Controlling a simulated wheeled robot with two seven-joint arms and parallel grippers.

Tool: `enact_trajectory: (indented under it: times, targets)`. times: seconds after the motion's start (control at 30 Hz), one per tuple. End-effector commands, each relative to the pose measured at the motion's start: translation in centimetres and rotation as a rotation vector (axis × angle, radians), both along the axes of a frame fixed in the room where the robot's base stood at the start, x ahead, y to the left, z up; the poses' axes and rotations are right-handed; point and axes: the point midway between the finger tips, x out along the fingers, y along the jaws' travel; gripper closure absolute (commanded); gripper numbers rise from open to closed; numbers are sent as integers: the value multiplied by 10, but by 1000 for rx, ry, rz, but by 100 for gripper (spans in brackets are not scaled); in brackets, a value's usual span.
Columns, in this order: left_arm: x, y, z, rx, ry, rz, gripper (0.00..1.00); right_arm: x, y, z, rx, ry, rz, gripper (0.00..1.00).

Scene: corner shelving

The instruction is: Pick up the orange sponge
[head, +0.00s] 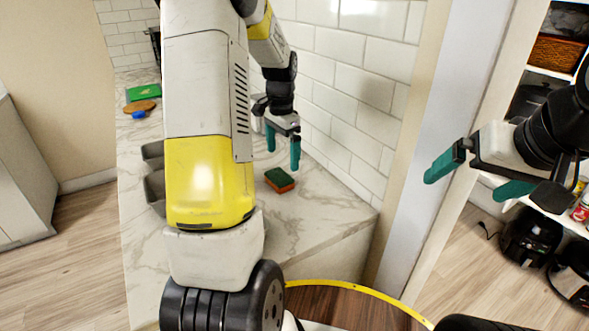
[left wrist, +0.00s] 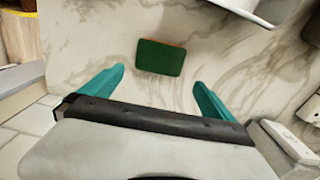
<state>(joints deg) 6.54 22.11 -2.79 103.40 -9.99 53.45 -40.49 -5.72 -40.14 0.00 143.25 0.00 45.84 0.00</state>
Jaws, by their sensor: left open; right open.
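The sponge (head: 279,180) lies flat on the marble counter, with a green top and orange lower edges. In the left wrist view the sponge (left wrist: 160,58) shows mostly its green face with a thin orange edge, ahead of the open fingers and roughly centred between them. My left gripper (head: 283,147) points down above the counter, near the sponge and apart from it. It is open and empty; its teal fingers also show in the left wrist view (left wrist: 155,95). My right gripper (head: 478,178) is open and empty at the right, in front of the shelving doorway.
The marble counter (head: 318,212) is bare around the sponge, with a tiled wall (head: 372,95) close on its right. A green board (head: 144,92), a brown board and a blue item lie at the far left. Shelves with a basket (head: 556,54) and black appliances stand at right.

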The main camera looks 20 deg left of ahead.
Motion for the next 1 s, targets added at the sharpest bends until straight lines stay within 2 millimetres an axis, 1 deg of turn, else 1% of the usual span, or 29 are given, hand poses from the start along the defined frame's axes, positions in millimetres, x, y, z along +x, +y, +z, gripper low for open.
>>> enact_trajectory:
  times: [0.03, 0.27, 0.4, 0.5, 0.6, 0.83, 0.97, 1.0]
  targets:
    - [-1, 0, -6, 0, 5, -1, 0, 0, 0, 0, 0, 0, 0, 0]
    - [-3, 0, -32, -1, 4, -1, 0, 0, 0, 0, 0, 0, 0, 0]
    - [-7, 1, -54, -1, 6, -1, 0, 0, 0, 0, 0, 0, 0, 0]
    - [-6, 1, -67, -1, 4, 0, 0, 0, 0, 0, 0, 0, 0, 0]
    - [-6, 1, -73, 0, 1, 0, 0, 0, 0, 0, 0, 0, 0, 0]
    - [-6, 1, -73, 0, 0, 1, 0, 0, 0, 0, 0, 0, 0, 0]
    - [-6, 1, -73, 0, 0, 1, 26, 0, 0, 0, 0, 0, 0, 0]
    - [-6, 1, -73, 0, 0, 1, 33, 0, 0, 0, 0, 0, 0, 0]
